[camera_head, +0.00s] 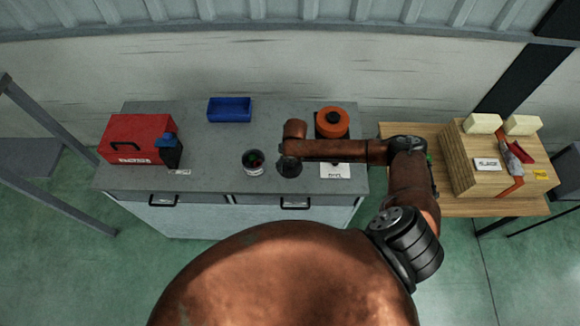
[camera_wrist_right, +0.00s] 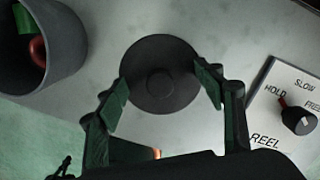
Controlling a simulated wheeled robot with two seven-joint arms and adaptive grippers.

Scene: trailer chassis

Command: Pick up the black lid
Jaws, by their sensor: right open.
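The black lid (camera_wrist_right: 158,52) is a round dark disc with a raised knob in its middle. It lies flat on the grey worktop in the right wrist view. My right gripper (camera_wrist_right: 164,75) is open above it, with one green-padded finger on each side of the disc. I cannot tell whether the fingers touch its rim. In the head view my right gripper (camera_head: 289,166) hangs down over the counter and hides most or all of the lid. My left gripper is out of view.
A dark pot (camera_head: 254,168) with red and green items stands just left of the gripper. A white panel with a knob (camera_head: 335,171) and an orange reel (camera_head: 333,121) are at right. A blue bin (camera_head: 230,110) and a red toolbox (camera_head: 138,138) stand farther left.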

